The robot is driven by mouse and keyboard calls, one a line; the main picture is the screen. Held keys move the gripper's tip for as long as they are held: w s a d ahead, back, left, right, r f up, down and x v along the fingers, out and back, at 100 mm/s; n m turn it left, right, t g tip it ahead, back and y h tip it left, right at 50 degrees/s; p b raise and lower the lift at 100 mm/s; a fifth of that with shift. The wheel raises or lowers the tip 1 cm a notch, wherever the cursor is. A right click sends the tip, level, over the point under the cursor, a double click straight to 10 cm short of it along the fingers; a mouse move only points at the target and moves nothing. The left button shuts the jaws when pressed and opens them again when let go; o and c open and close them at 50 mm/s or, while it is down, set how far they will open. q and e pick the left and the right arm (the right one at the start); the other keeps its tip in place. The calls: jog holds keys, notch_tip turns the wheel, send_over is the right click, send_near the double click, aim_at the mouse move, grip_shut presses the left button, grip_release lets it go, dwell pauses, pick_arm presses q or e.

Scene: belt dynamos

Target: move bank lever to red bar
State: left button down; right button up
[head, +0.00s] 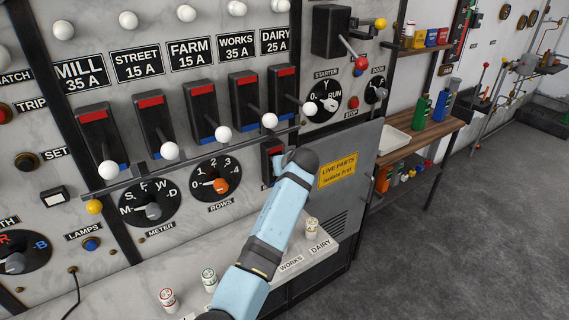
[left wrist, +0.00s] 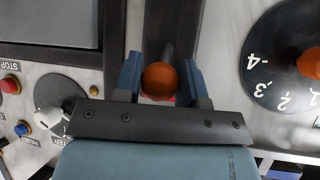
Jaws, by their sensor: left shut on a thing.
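The bank lever's dark box (head: 270,149) with a red bar at its top sits below the row of feeder levers in the head view, right of the ROWS dial. My left gripper (head: 281,160) is at this box, and my wrist hides its lower part and the lever. In the left wrist view, my left gripper (left wrist: 160,78) is shut on the lever's orange-brown ball knob (left wrist: 159,80), one finger on each side. A dark shaft shows beyond the knob, and a sliver of red shows beside it. The lever's exact tilt cannot be told. My right gripper is in neither view.
Several feeder levers with white knobs, such as the DAIRY one (head: 308,109), hang just above my wrist along a dark rail. The ROWS dial (head: 221,185) is at left. A grey cabinet door with a yellow sign (head: 338,170) is at right. Small jars stand on the ledge below.

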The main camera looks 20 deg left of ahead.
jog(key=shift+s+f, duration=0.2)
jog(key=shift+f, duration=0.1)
pick_arm(q)
jog(key=c, duration=0.7)
grip_release()
jog(key=shift+w, duration=0.1)
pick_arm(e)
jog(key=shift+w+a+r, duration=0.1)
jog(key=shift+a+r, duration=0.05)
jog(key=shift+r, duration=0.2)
